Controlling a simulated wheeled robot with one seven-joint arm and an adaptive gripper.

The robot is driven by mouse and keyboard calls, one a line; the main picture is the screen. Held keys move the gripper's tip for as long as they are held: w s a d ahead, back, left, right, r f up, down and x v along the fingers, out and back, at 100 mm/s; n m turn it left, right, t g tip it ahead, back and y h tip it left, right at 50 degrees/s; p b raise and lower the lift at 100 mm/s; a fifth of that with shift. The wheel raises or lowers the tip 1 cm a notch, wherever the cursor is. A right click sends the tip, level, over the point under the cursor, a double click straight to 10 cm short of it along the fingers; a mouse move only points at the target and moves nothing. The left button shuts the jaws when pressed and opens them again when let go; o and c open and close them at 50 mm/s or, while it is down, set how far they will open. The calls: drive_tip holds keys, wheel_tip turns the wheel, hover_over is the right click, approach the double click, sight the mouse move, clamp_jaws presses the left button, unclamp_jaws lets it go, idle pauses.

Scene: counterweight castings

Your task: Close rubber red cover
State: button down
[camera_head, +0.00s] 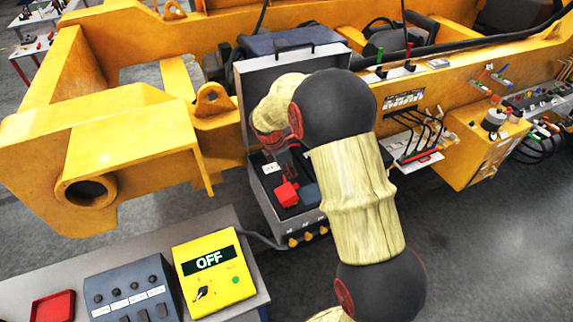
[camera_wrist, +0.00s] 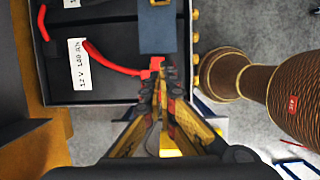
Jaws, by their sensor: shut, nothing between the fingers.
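The red rubber cover (camera_head: 287,195) is a small red block inside the open grey case (camera_head: 255,105) in the head view. In the wrist view a red piece (camera_wrist: 152,67) at the end of a curved red cable appears to be this cover. My gripper (camera_head: 288,160) reaches down into the case and is partly hidden by my arm. In the wrist view my gripper (camera_wrist: 160,85) is shut and empty, its tips close beside the red piece. I cannot tell whether they touch, or whether the cover is up or down.
A blue-grey block (camera_wrist: 157,32) sits beside the red piece. A white label (camera_wrist: 77,65) reads "12V 100 Ah". The yellow frame (camera_head: 130,130) surrounds the case's back and left. A yellow OFF box (camera_head: 209,272) stands at front left. The floor at right is clear.

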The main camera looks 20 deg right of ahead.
sight(297, 186)
drive_tip(key=shift+p+x, duration=0.55)
drive_tip(key=shift+x, duration=2.55)
drive_tip(key=d+f, duration=0.1)
drive_tip(key=d+f+b, duration=0.1)
drive_tip(key=d, duration=0.1)
drive_tip(key=shift+d+f, duration=0.2)
drive_tip(key=shift+d, duration=0.05)
drive_tip(key=shift+s, duration=0.1)
drive_tip(key=shift+a+r, duration=0.1)
drive_tip(key=shift+a, duration=0.1)
